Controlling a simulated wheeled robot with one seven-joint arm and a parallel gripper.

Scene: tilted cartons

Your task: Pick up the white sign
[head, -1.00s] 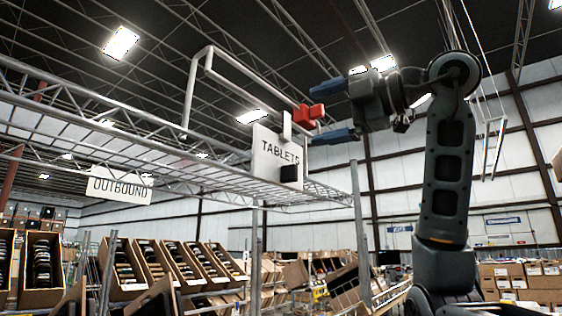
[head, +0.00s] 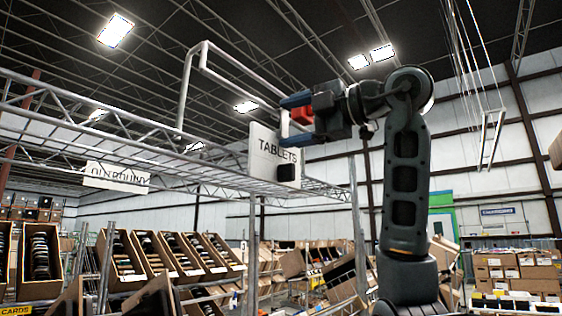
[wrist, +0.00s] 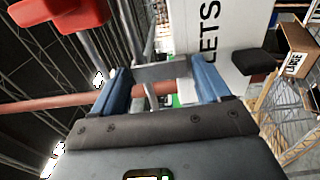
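The white sign (head: 263,160) reads TABLETS. It hangs upright at the end of the wire rack, with a narrow pale tab (head: 284,124) above its top edge. In the wrist view the sign (wrist: 190,30) fills the upper right, its lettering turned sideways. A black block (head: 287,172) sits at its lower right corner. My gripper (head: 283,122) is open, its blue fingers above and below the tab's height. In the wrist view a grey strip (wrist: 163,72) lies across the gap between the fingertips; I cannot tell if they touch it.
A red clamp-like piece (head: 302,115) is close to the fingers, partly hidden by my gripper. A bent grey pipe frame (head: 184,90) rises behind the sign. The wire rack (head: 120,135) runs left, with an OUTBOUND sign (head: 116,177) beyond. Tilted cartons (head: 40,262) stand below.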

